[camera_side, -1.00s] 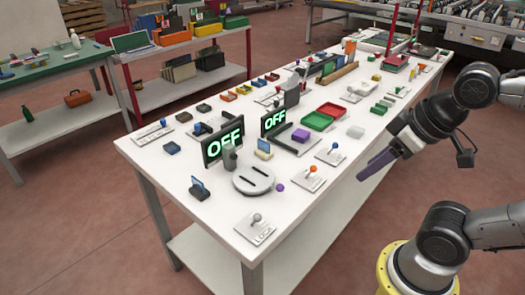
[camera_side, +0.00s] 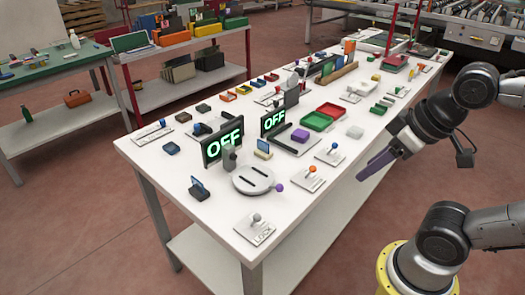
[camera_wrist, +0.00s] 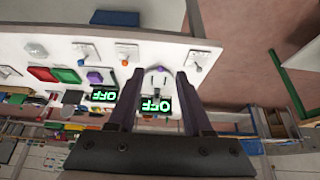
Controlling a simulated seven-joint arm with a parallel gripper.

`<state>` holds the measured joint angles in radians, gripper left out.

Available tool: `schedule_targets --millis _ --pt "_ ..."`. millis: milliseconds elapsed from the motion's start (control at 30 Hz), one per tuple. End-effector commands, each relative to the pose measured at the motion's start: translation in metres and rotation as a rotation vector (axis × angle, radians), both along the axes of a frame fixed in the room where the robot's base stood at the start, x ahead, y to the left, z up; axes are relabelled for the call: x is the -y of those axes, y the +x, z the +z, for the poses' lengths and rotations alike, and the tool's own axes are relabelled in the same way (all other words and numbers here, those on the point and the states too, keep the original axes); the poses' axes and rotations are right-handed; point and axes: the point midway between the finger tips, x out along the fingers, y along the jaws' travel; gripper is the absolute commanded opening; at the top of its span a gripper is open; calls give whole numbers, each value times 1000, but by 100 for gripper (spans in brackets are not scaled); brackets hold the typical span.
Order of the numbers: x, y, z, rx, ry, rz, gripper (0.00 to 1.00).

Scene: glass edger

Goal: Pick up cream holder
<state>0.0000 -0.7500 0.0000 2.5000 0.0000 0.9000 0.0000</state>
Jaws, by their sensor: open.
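The cream holder (camera_side: 263,156) is a small pale block on the white table, with a blue plate standing upright in it. It is just right of the nearer black OFF display and behind the round grey disc (camera_side: 254,180). I cannot make the holder out clearly in the wrist view. My gripper (camera_side: 366,176) has purple fingers and hangs off the right edge of the table, well apart from the holder. In the wrist view my gripper (camera_wrist: 156,72) shows its two fingers spread apart with nothing between them.
Two OFF displays (camera_side: 222,146) stand close to the holder. A purple block (camera_side: 300,136), a red tray (camera_side: 331,109), a green tray (camera_side: 318,122) and levers on plates (camera_side: 312,172) are nearby. The front corner has a LOCK plate (camera_side: 255,227).

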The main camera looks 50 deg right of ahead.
Motion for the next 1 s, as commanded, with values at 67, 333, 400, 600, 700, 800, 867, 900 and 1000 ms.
schedule_targets --millis 67,333,400,600,700,800,867,900,1000 --pt "0 0 0 0 0 0 50" --pt "0 0 0 0 0 0 93" --pt "0 0 0 0 0 0 100" --pt "0 0 0 0 -1 3 100" --pt "0 -1 0 -3 -22 41 100" --pt "0 -3 0 -18 -74 142 100" --pt "0 -1 10 -6 -121 229 100" --pt "0 3 20 5 -158 292 100" --pt "0 20 48 9 -250 459 100"
